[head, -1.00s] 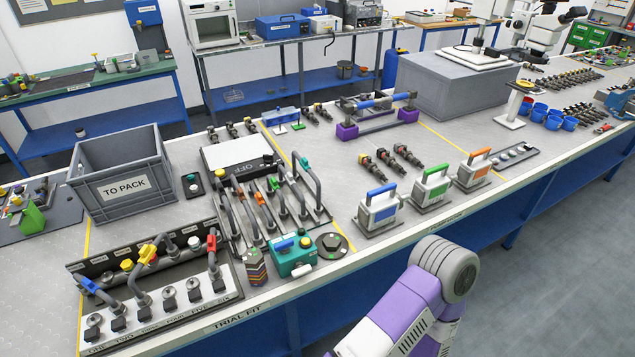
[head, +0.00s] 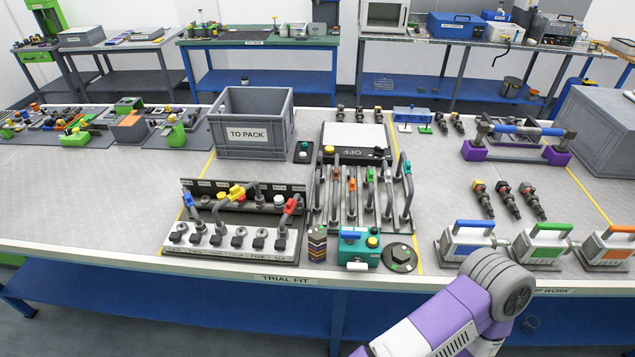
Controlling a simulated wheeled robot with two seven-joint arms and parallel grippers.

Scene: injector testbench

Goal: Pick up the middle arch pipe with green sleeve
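An arch pipe with a green sleeve (head: 370,175) stands in the grey pipe rack in the middle of the bench. Neighbouring pipes in that rack carry an orange sleeve (head: 352,184) and a teal sleeve (head: 406,168), with other pipes at the left. The pipes stand close together, and the lower ends are hard to make out. Neither of my grippers is in view. Only a purple and white link of my arm shows at the lower right, in front of the bench edge.
The TRIAL FIT stand (head: 231,243) holds pipes with blue, yellow and red sleeves. The grey TO PACK crate (head: 252,147) stands behind it.

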